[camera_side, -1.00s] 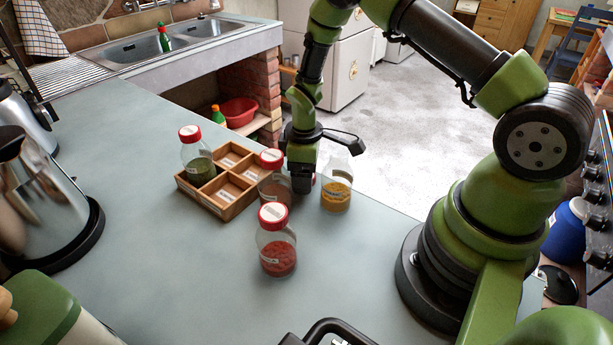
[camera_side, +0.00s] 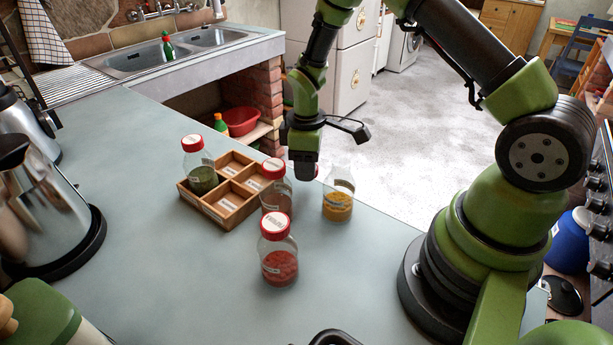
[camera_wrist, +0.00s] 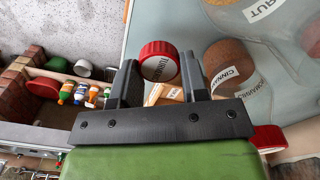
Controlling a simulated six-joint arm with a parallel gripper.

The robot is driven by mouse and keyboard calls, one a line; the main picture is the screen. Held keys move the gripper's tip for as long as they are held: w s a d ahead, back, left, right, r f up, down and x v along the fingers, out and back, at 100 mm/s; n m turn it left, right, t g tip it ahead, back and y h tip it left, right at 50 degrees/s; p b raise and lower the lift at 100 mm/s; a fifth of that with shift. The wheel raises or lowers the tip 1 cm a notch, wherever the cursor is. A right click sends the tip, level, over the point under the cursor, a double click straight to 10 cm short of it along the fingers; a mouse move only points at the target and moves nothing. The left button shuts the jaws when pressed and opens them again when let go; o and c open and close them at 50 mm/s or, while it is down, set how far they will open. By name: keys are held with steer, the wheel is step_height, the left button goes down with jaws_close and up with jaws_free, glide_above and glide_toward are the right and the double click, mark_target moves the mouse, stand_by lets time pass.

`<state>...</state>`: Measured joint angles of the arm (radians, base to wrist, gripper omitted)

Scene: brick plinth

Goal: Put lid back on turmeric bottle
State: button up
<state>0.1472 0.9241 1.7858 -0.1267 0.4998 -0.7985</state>
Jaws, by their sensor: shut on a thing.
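The turmeric lid (camera_wrist: 160,62) is red with a white label. In the wrist view it sits between the tips of my gripper (camera_wrist: 158,66), which is shut on it. In the side view my gripper (camera_side: 305,172) is above the counter, just left of the open bottle, and the lid is mostly hidden behind the fingers. The turmeric bottle (camera_side: 338,205) is clear glass with yellow powder in its lower part. It stands upright on the counter without a lid, and my gripper is apart from it.
A wooden spice rack (camera_side: 204,208) stands to the left, with a red-capped green-spice bottle (camera_side: 200,170) in it. A red-capped brown-spice bottle (camera_side: 275,192) stands beside the rack. A red-spice bottle (camera_side: 279,262) stands nearer the camera.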

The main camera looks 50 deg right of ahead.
steer(key=r, duration=0.2)
steer(key=s+r, duration=0.1)
steer(key=r, duration=0.5)
steer(key=shift+s+a, duration=0.2)
steer(key=shift+a, duration=0.05)
steer(key=s+a+r, duration=0.2)
steer(key=s+r, duration=0.5)
steer(key=shift+n, duration=0.3)
steer(key=shift+d+f, duration=0.2)
steer(key=shift+f, duration=3.05)
steer(key=shift+f, duration=0.2)
steer(key=o, duration=1.4)
steer(key=shift+o, duration=0.2)
step_height(320, 180, up, 7)
